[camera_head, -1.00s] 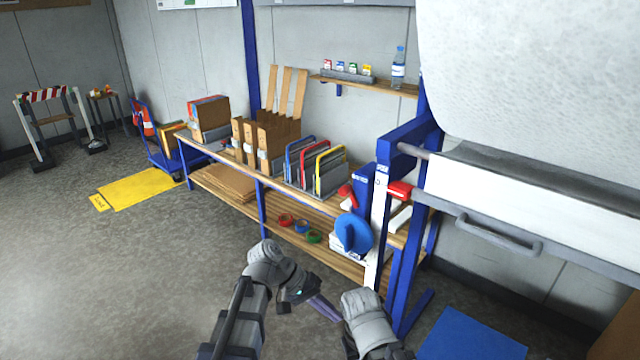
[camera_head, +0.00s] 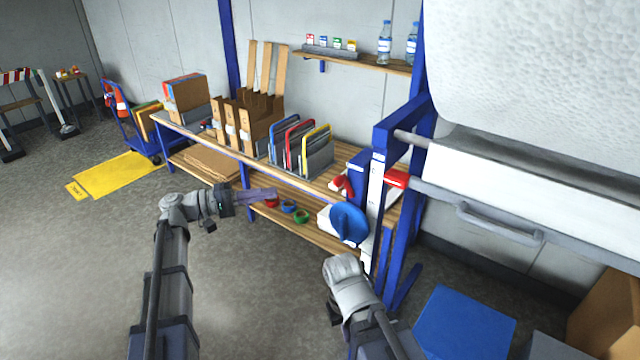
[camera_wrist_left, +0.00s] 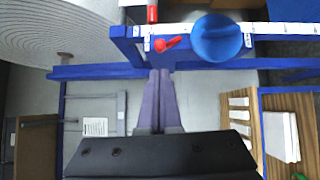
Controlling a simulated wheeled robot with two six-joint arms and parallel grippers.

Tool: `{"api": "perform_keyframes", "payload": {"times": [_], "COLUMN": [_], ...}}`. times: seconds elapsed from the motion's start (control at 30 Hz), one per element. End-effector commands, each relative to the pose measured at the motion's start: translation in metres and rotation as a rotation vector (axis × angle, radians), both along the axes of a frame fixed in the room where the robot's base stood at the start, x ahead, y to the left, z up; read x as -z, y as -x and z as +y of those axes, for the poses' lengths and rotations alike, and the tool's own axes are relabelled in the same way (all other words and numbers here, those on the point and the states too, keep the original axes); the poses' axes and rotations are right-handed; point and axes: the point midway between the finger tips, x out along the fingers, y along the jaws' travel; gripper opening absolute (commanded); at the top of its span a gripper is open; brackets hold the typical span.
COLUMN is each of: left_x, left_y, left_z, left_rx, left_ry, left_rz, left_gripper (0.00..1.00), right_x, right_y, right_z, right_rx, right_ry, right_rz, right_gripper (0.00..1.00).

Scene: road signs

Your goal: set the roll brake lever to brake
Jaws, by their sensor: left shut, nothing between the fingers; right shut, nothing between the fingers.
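The roll brake lever appears to be the small red lever (camera_head: 343,184) beside the blue disc knob (camera_head: 349,223) on the roll stand. The label text is too small to read. My left gripper (camera_head: 274,194) is shut and empty, its purple fingers pointing right toward the stand, apart from the lever. In the left wrist view its fingertips (camera_wrist_left: 160,72) show just below the lever. My right arm is low in front of the stand; its fingers are hidden.
A red handle (camera_head: 396,179) sits on the stand's bar, near the large white roll (camera_head: 530,75). The wooden bench (camera_head: 330,178) behind holds folders and boxes. A blue box (camera_head: 465,325) stands at the lower right. The floor at the left is open.

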Motion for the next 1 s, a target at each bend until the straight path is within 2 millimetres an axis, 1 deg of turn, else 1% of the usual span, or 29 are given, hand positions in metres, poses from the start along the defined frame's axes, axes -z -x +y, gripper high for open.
{"api": "perform_keyframes", "payload": {"times": [0.17, 0.27, 0.7, 0.9, 1.0], "left_x": [0.0, 0.0, -0.003, -0.004, -0.004], "left_y": [-0.001, -0.003, -0.024, -0.03, -0.032], "left_z": [-0.005, -0.017, -0.1, -0.125, -0.132], "left_rx": [0.002, 0.004, 0.004, 0.002, 0.001], "left_ry": [-0.001, -0.001, -0.002, -0.002, -0.002], "left_rz": [0.0, 0.0, 0.0, 0.0, -0.001], "left_gripper": [0.0, 0.0, 0.0, 0.0, 0.0], "right_x": [0.0, -0.001, -0.004, -0.005, -0.005], "right_y": [0.0, 0.0, 0.0, 0.0, 0.0], "right_z": [0.0, 0.0, 0.0, 0.0, 0.0], "right_rx": [0.0, 0.0, 0.0, 0.0, 0.0], "right_ry": [0.0, 0.0, 0.0, 0.0, 0.0], "right_rz": [0.0, 0.0, 0.0, 0.0, 0.0], "right_gripper": [0.0, 0.0, 0.0, 0.0, 0.0]}}
